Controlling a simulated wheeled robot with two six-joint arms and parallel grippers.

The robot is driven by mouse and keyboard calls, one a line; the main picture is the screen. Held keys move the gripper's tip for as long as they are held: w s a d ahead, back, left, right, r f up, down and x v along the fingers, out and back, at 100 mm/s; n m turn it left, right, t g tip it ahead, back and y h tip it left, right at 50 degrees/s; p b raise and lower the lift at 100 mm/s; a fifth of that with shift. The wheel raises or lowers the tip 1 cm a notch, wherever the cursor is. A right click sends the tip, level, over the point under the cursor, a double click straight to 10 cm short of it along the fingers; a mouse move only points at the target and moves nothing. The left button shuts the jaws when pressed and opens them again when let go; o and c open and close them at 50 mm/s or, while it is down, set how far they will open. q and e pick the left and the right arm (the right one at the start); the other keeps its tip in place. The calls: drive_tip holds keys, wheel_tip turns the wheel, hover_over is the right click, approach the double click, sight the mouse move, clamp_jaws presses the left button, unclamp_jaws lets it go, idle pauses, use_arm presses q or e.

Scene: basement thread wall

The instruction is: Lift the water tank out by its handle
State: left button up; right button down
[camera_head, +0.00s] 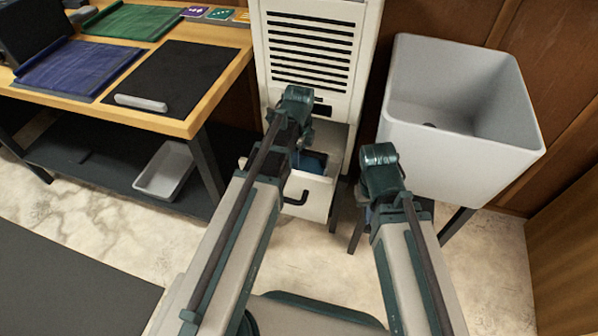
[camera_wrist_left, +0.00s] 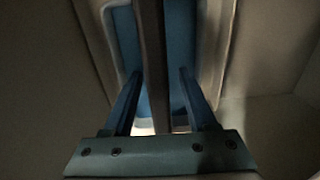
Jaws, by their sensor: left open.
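The water tank (camera_head: 313,161) shows as a blue patch inside the pulled-out drawer (camera_head: 309,193) of the white louvred cabinet. My left gripper (camera_head: 303,145) reaches down into the drawer; its fingertips are hidden by the arm in the head view. In the left wrist view the open left gripper (camera_wrist_left: 160,75) has one finger on each side of a dark bar, which looks like the tank handle (camera_wrist_left: 150,35). Blue tank surface (camera_wrist_left: 181,40) lies behind the bar. The fingers look apart from the bar. My right gripper (camera_head: 369,212) hangs beside the drawer, its fingers hidden.
The louvred cabinet (camera_head: 312,45) stands behind the drawer. A grey sink (camera_head: 455,155) stands close on the right. A wooden workbench (camera_head: 190,125) with mats is on the left, with a white tray (camera_head: 164,172) on its lower shelf.

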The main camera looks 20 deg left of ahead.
use_arm(q)
clamp_jaws()
idle(1.3)
